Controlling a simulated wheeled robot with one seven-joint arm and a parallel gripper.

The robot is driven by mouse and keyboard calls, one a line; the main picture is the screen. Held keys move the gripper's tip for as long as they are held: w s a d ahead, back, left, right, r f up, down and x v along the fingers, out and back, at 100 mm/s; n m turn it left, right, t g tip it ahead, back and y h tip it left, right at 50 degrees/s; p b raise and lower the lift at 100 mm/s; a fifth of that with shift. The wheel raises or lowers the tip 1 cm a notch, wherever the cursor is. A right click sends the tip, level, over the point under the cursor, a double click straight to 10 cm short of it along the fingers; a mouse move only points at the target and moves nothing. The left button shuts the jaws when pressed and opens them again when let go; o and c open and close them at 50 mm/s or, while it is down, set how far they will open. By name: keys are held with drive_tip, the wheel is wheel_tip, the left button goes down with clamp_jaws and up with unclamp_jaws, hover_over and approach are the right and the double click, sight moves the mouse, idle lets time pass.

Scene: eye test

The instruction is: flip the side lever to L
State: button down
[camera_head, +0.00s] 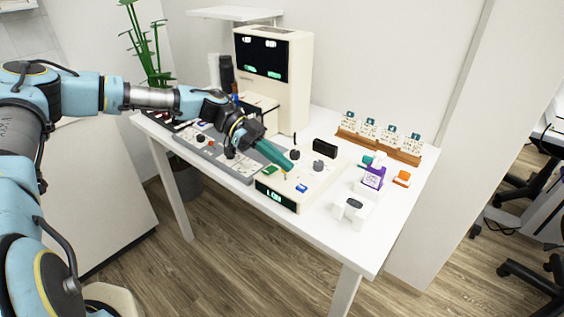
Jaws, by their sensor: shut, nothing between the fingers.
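A cream control box (312,187) sits at the front middle of the white table, with a lit green display (274,197) on its front face. The display's small text is hard to read for certain. On its top are a green button (270,170), a blue button (301,188) and a dark knob (318,165). A thin dark upright stick on a round base (294,154) stands at its back edge; I cannot tell if this is the side lever. My gripper (289,165) is shut and empty, its teal fingers low over the box top; contact is unclear.
A grey panel with knobs (238,167) lies left of the box. A tall cream machine (296,75) stands behind. A black block (324,148), a purple-labelled item (374,177), an orange block (402,179) and a wooden card rack (383,147) are to the right.

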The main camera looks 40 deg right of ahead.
sight(298, 184)
drive_tip(key=shift+w+a+f+g+b, duration=0.15)
drive_tip(key=shift+f+g+b, duration=0.15)
drive_tip(key=shift+g+b, duration=0.15)
idle(0.6)
drive_tip(key=shift+w+f+b, duration=0.1)
drive_tip(key=shift+w+b, duration=0.1)
drive_tip(key=shift+b, duration=0.45)
idle(1.1)
idle(0.4)
drive_tip(key=shift+s+f+b, duration=0.35)
drive_tip(key=shift+s, duration=0.3)
drive_tip(key=shift+s+d, duration=0.1)
drive_tip(key=shift+d, duration=0.15)
drive_tip(key=shift+s+d, duration=0.2)
drive_tip(key=shift+s, duration=0.15)
drive_tip(key=s, duration=0.1)
drive_tip(key=s+d+b, duration=0.1)
drive_tip(key=shift+s+r, duration=0.2)
drive_tip(key=shift+s, duration=0.1)
drive_tip(key=w+a+r+b, duration=0.1)
drive_tip(key=w+a+r, duration=0.1)
drive_tip(key=w+r, duration=0.3)
wheel_tip(298, 184, up, 4)
drive_tip(key=shift+w+f+b, duration=0.15)
drive_tip(key=shift+f+b, duration=0.05)
drive_tip(key=shift+b, duration=0.2)
